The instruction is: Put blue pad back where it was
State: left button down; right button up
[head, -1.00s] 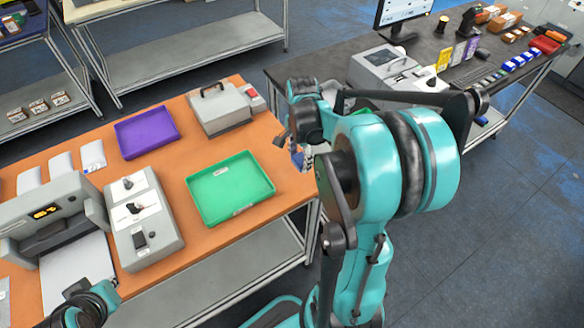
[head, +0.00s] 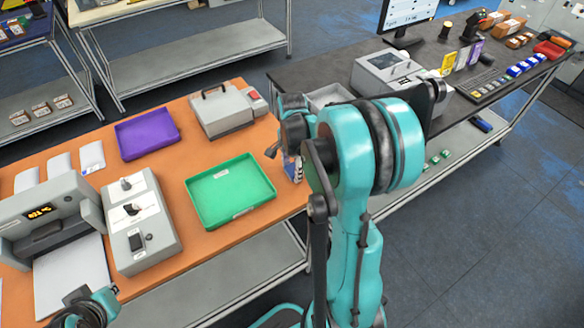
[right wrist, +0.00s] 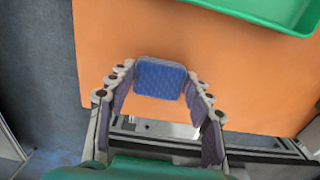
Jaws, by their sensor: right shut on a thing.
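The blue pad (right wrist: 160,78) is gripped between the fingertips of my right gripper (right wrist: 158,82) in the right wrist view. The orange tabletop (right wrist: 150,25) lies beneath it, near the table's edge. I cannot tell whether the pad touches the table. In the head view my right gripper (head: 291,160) is at the right end of the orange table, just right of the green tray, mostly hidden behind my arm. My left gripper (head: 85,308) is partly in view at the bottom left; its fingers cannot be made out.
The green tray (head: 205,216) is empty, and a purple tray (head: 147,152) lies behind it. A grey case (head: 223,108) stands at the back. Grey devices (head: 140,240) stand on the left. A dark counter (head: 300,78) with a monitor and scanner items is at the back right.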

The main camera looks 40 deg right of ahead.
aim_at(292, 170)
jog(key=o, duration=1.1)
jog(key=shift+r+p, duration=0.35)
notch_tip(292, 170, up, 11)
jog(key=p, duration=0.3)
jog(key=s+a+r+n+t, duration=0.1)
jog(key=s+a+n+t, duration=0.1)
jog(key=a+n, duration=0.4)
jog(key=s+a+r+n+t, duration=0.1)
jog(key=s+a+n+t, duration=0.1)
jog(key=s+a+n, duration=0.2)
jog(key=s+a+r+n+t, duration=0.1)
jog(key=s+a+n+t, duration=0.2)
jog(key=a+n, duration=0.6)
